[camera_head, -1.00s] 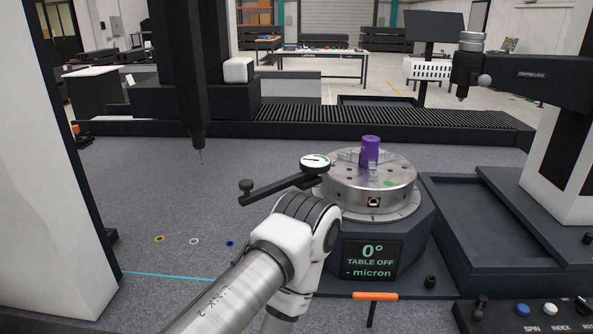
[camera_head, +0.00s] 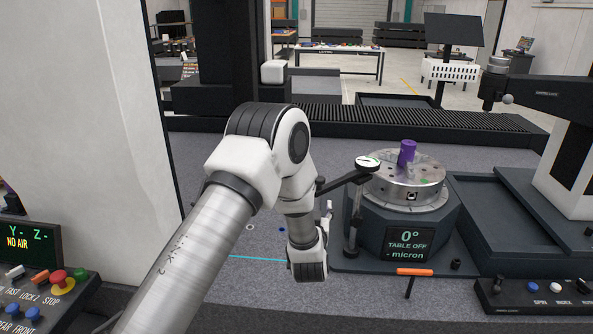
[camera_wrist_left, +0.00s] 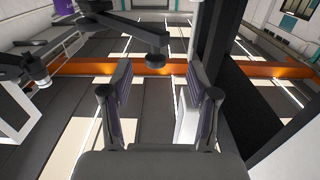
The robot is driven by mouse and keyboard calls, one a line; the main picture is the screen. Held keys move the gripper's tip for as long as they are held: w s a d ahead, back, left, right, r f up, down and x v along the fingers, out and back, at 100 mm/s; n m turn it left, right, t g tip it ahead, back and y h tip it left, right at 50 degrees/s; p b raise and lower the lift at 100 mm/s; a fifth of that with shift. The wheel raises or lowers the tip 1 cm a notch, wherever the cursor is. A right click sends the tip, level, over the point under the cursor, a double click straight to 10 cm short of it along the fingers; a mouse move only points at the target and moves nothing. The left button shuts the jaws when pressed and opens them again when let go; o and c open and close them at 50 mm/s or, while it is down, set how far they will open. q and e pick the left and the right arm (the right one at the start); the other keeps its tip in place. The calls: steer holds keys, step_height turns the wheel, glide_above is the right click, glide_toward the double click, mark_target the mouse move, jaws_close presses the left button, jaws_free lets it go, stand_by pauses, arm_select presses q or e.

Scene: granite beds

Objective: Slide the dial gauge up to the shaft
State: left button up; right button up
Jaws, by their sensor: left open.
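The dial gauge (camera_head: 367,163) has a white round face on a black arm. It stands at the left rim of the round metal table, left of the purple shaft (camera_head: 407,152), with a visible gap between them. The shaft stands upright on that table. My left gripper (camera_head: 328,210) is mostly hidden behind my wrist, left of the gauge's post (camera_head: 352,225). In the left wrist view my left gripper (camera_wrist_left: 160,78) is open with nothing between its pads. A black arm with a round knob (camera_wrist_left: 155,60), probably the gauge's, shows beyond the fingertips. My right gripper is out of view.
The round metal table (camera_head: 385,187) sits on a dark base with a "TABLE OFF" display (camera_head: 408,245). An orange-handled lever (camera_head: 414,271) is in front. A control panel (camera_head: 40,275) is at lower left. Open granite (camera_head: 215,190) lies left of the base.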

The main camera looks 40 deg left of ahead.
mark_target(320, 180)
arm_select(q)
steer(key=w+r, duration=0.1)
steer(key=w+a+r+p, duration=0.1)
steer(key=w, duration=0.1)
steer(key=w+r, duration=0.1)
steer(key=w, duration=0.1)
steer(key=shift+a+r+p, duration=0.2)
steer(key=shift+a+p, duration=0.15)
steer(key=p+x, duration=0.1)
steer(key=x, duration=0.2)
steer(key=shift+s+a+r, duration=0.15)
steer(key=shift+s, duration=0.05)
steer(key=shift+w+a, duration=0.25)
steer(key=shift+a, duration=0.2)
steer(key=shift+w+d+f, duration=0.1)
steer(key=shift+w+f, duration=0.1)
steer(key=shift+w, duration=0.25)
steer(key=shift+c, duration=1.4)
jaws_close()
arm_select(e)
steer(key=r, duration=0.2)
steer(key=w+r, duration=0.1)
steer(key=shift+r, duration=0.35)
